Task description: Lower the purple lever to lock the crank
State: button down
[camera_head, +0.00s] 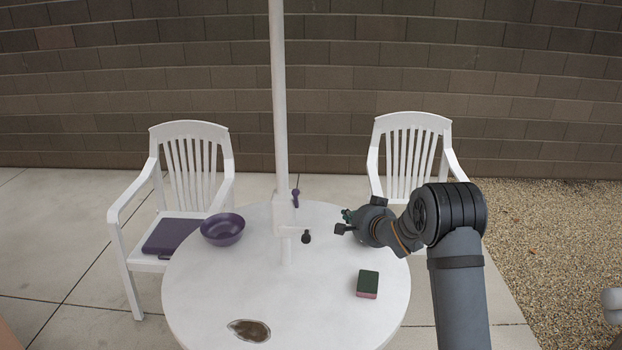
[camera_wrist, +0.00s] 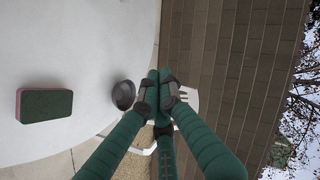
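The purple lever (camera_head: 295,197) stands upright on the bracket at the white pole, its rounded end up. The crank (camera_head: 293,231) sticks out right from the pole below it, with a black knob (camera_head: 306,237) at its end. My gripper (camera_head: 346,215) is right of the lever and crank, above the table, apart from both. In the wrist view its green fingers (camera_wrist: 161,88) come together at the tips, with nothing seen between them.
The round white table (camera_head: 215,290) holds a purple bowl (camera_head: 223,229) at left and a green and pink sponge (camera_head: 368,283) at front right, also in the wrist view (camera_wrist: 46,105). The white pole (camera_head: 279,100) rises from the table. Two white chairs stand behind.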

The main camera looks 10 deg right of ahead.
aim_at(297, 199)
jog(key=a+r+m+t+y, duration=0.2)
jog(key=a+r+m+y, duration=0.1)
jog(key=a+r+m, duration=0.4)
jog(key=d+p+x, duration=0.1)
jog(key=p+x, duration=0.2)
jog(key=x, duration=0.6)
jog(key=s+a, duration=0.1)
jog(key=s+a+r+p, duration=0.1)
jog(key=shift+s+a, duration=0.25)
jog(key=shift+s, duration=0.15)
jog(key=shift+f, duration=0.15)
